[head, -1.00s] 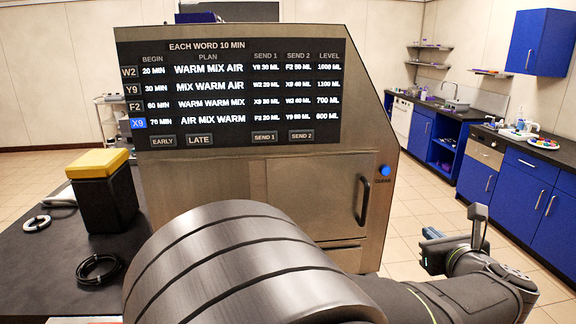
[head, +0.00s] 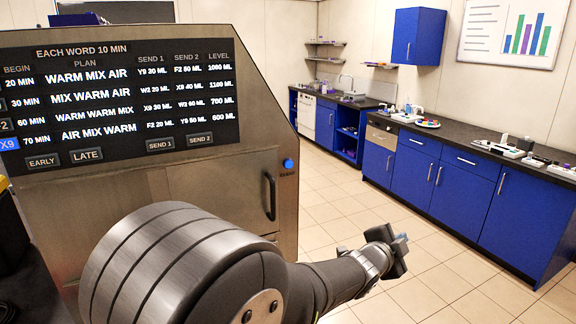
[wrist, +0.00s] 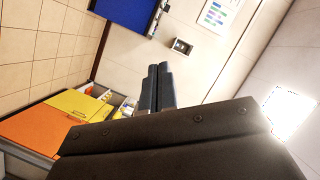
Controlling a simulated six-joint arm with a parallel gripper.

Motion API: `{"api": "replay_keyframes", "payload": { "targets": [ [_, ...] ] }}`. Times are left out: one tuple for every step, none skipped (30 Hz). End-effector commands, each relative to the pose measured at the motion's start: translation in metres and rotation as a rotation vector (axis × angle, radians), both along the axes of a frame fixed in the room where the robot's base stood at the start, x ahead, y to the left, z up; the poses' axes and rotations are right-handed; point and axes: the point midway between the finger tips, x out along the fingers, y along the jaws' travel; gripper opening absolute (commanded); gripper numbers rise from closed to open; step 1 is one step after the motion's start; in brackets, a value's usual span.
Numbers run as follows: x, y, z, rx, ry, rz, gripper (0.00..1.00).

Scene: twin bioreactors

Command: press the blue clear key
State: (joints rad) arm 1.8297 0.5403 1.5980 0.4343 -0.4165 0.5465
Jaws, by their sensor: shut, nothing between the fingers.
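The blue clear key (head: 288,163) is a small round button on the right edge of the steel cabinet's front (head: 170,205), beside the lower right of the display (head: 120,95). In the head view my gripper (head: 402,244) is to the right of and below the key, clear of the cabinet, over the floor. In the wrist view the dark fingers (wrist: 156,88) lie together, shut and empty. The key is not in the wrist view.
A door handle (head: 269,196) sticks out below the key. Blue cupboards (head: 462,195) with a dark worktop stand along the right wall. Open tiled floor (head: 335,200) lies between them and the cabinet. The wrist view shows an orange and yellow surface (wrist: 55,125).

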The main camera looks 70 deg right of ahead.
Motion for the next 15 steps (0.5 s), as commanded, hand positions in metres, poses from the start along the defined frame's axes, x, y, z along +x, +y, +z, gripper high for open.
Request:
{"api": "replay_keyframes", "payload": {
  "targets": [
    [0.004, -0.004, 0.008, -0.027, 0.094, 0.018, 0.0],
    [0.007, -0.006, 0.015, -0.046, 0.152, 0.029, 0.0],
    [0.013, -0.009, 0.023, -0.072, 0.23, 0.046, 0.0],
    [0.017, -0.011, 0.029, -0.094, 0.286, 0.058, 0.0],
    [0.022, -0.012, 0.035, -0.115, 0.343, 0.071, 0.0],
    [0.03, -0.014, 0.043, -0.147, 0.416, 0.089, 0.0],
    [0.036, -0.015, 0.049, -0.171, 0.471, 0.102, 0.0],
    [0.043, -0.015, 0.055, -0.197, 0.525, 0.115, 0.0],
    [0.054, -0.016, 0.063, -0.234, 0.594, 0.136, 0.0],
    [0.062, -0.016, 0.068, -0.262, 0.645, 0.151, 0.0],
    [0.071, -0.016, 0.073, -0.292, 0.695, 0.166, 0.0],
    [0.083, -0.015, 0.079, -0.332, 0.759, 0.186, 0.0],
    [0.092, -0.013, 0.084, -0.365, 0.806, 0.201, 0.0],
    [0.102, -0.011, 0.088, -0.399, 0.852, 0.217, 0.0],
    [0.115, -0.008, 0.094, -0.446, 0.91, 0.237, 0.0]
  ]
}}
